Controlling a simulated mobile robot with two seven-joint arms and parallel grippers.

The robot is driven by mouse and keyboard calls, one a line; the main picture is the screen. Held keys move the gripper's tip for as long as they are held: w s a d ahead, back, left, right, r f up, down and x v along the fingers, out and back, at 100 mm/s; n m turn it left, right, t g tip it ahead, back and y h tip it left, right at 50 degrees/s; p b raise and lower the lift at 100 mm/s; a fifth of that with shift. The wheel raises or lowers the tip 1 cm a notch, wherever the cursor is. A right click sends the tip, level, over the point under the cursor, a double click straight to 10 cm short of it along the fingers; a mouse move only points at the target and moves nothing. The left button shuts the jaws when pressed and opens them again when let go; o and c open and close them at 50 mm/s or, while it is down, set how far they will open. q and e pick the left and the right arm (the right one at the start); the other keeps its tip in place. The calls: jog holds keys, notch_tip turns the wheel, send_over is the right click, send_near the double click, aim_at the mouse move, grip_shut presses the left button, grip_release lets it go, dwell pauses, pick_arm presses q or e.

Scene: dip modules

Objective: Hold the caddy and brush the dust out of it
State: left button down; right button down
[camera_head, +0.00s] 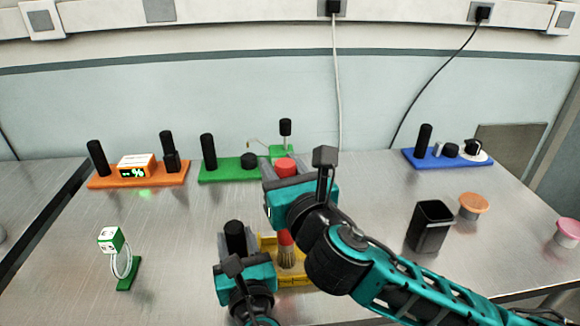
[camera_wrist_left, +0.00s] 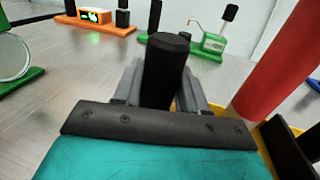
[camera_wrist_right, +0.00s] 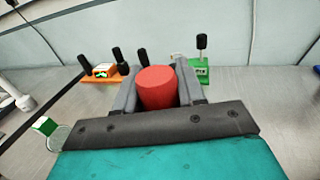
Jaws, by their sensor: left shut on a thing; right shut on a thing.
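The yellow caddy (camera_head: 296,279) sits on the metal table at the front middle, partly hidden by my grippers. My left gripper (camera_head: 236,245) is shut on the caddy's black post handle (camera_wrist_left: 166,68), at the caddy's left side. My right gripper (camera_head: 286,180) is shut on the red handle of the brush (camera_head: 285,167); the red top also shows between the fingers in the right wrist view (camera_wrist_right: 157,86). The brush is upright, with its tan bristles (camera_head: 287,257) down in or over the caddy. I cannot tell whether the bristles touch the caddy floor. No dust can be made out.
An orange module (camera_head: 170,180), a green module (camera_head: 215,174) and a blue module (camera_head: 440,162) stand along the back. A black bin (camera_head: 430,226), an orange-lidded jar (camera_head: 473,206) and a pink-lidded jar (camera_head: 567,232) are on the right. A green-and-white stand (camera_head: 112,241) is at left.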

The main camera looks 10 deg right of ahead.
jog(key=shift+s+a+f, duration=0.1)
jog(key=shift+a, duration=1.2)
jog(key=shift+d, duration=4.05)
jog(key=s+a, duration=0.1)
jog(key=a, duration=0.7)
jog(key=shift+s, duration=0.3)
jog(key=w+d, duration=0.1)
jog(key=d, duration=0.5)
jog(key=shift+w, duration=0.4)
dwell(0.3)
